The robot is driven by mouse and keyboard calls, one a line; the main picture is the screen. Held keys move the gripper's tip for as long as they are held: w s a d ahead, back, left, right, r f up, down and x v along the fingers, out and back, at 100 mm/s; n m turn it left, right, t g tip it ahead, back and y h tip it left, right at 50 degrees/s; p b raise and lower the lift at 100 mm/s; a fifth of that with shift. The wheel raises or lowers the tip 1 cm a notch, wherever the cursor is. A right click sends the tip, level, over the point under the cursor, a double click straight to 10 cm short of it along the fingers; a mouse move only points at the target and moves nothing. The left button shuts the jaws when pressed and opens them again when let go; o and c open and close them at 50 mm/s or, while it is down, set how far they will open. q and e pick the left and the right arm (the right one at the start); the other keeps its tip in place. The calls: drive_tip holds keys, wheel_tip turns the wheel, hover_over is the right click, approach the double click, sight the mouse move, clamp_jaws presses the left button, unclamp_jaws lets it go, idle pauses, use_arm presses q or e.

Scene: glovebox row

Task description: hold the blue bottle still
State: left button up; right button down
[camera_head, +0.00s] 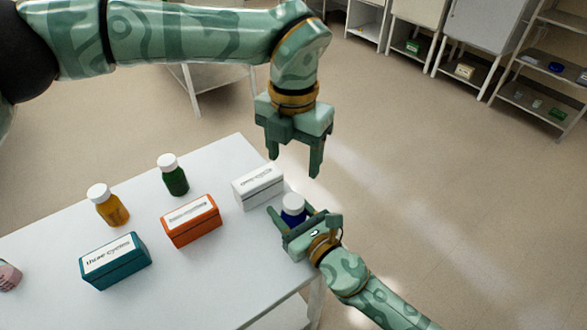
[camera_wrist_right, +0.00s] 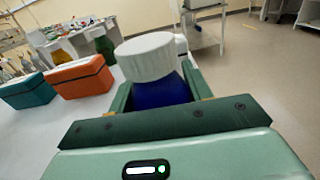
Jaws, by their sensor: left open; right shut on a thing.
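The blue bottle (camera_head: 293,210) has a white cap and stands upright near the right corner of the white table (camera_head: 215,295). My right gripper (camera_head: 291,219) is shut on it, one finger on each side. In the right wrist view the blue bottle (camera_wrist_right: 160,92) sits between the two green fingers, its cap above them and its lower part hidden. My left gripper (camera_head: 295,168) is open and empty, in the air above and behind the bottle, its fingers pointing down.
A white box (camera_head: 258,186) stands close behind the blue bottle. An orange box (camera_head: 191,221), a teal box (camera_head: 115,261), a green bottle (camera_head: 173,177) and an amber bottle (camera_head: 110,207) stand farther left on the table. Open floor lies right of the table, with shelves (camera_head: 540,75) beyond.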

idle(0.3)
drive_tip(key=c, duration=0.6)
unclamp_jaws()
drive_tip(key=shift+o, duration=0.2)
